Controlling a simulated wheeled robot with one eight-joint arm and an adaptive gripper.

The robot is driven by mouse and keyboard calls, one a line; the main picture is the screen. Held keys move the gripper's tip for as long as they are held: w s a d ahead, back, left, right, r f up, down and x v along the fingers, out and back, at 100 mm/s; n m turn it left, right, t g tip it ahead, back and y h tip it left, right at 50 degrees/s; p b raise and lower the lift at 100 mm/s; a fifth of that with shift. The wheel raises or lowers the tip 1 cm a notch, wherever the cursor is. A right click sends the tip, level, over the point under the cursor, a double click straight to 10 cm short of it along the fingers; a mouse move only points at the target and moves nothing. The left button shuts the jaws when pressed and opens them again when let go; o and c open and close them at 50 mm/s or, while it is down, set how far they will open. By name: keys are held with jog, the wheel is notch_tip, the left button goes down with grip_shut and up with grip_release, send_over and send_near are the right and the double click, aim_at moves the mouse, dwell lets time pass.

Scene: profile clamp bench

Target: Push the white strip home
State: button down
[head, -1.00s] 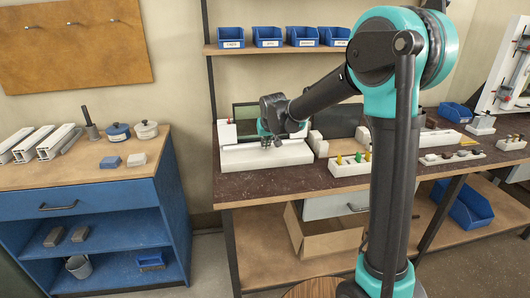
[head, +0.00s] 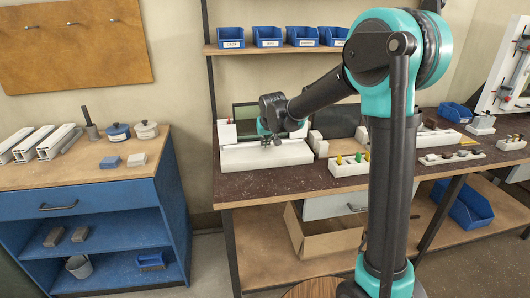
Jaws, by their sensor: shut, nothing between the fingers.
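A long white piece (head: 268,156) lies along the front of the dark bench top. It may be the white strip or the body that holds it; at this size I cannot tell them apart. My gripper (head: 271,143) is at the top of this piece, near its middle, pointing down. Its fingers are shut with nothing between them. I cannot tell whether the fingertips touch the piece. A white upright block (head: 227,132) stands behind its left end.
Small white blocks (head: 317,142) stand just right of the long piece. A white rack with coloured pegs (head: 349,164) is further right. Blue bins (head: 270,37) sit on the shelf above. The bench top (head: 240,187) in front is clear.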

jog(key=shift+s+d, duration=0.3)
jog(key=shift+s, duration=0.65)
notch_tip(320, 180, up, 8)
dwell(0.6)
jog(key=shift+m+g+h, duration=0.3)
jog(key=shift+m+h, duration=0.3)
jog(key=shift+m, duration=0.2)
jog(key=s+d+f, duration=0.2)
jog(key=s+d, duration=0.2)
jog(key=d, duration=0.1)
jog(key=s+d+f, duration=0.3)
jog(key=s+d, duration=0.1)
jog(key=d, duration=0.2)
jog(key=s+d+f, duration=0.2)
jog(key=s+d, duration=0.2)
jog(key=d, duration=0.2)
jog(key=shift+s+f, duration=0.3)
jog(key=shift+f, duration=0.05)
jog(key=s+d+f, duration=0.3)
jog(key=s, duration=0.3)
jog(key=s+d+f+m, duration=0.1)
jog(key=s+d+f, duration=0.3)
jog(key=s, duration=0.3)
jog(key=s+d+f+g, duration=0.1)
jog(key=s+d+f, duration=0.2)
jog(key=s, duration=0.3)
jog(key=shift+s+d+f+m+h, duration=0.15)
jog(key=shift+f+m+h, duration=0.15)
jog(key=shift+f, duration=0.15)
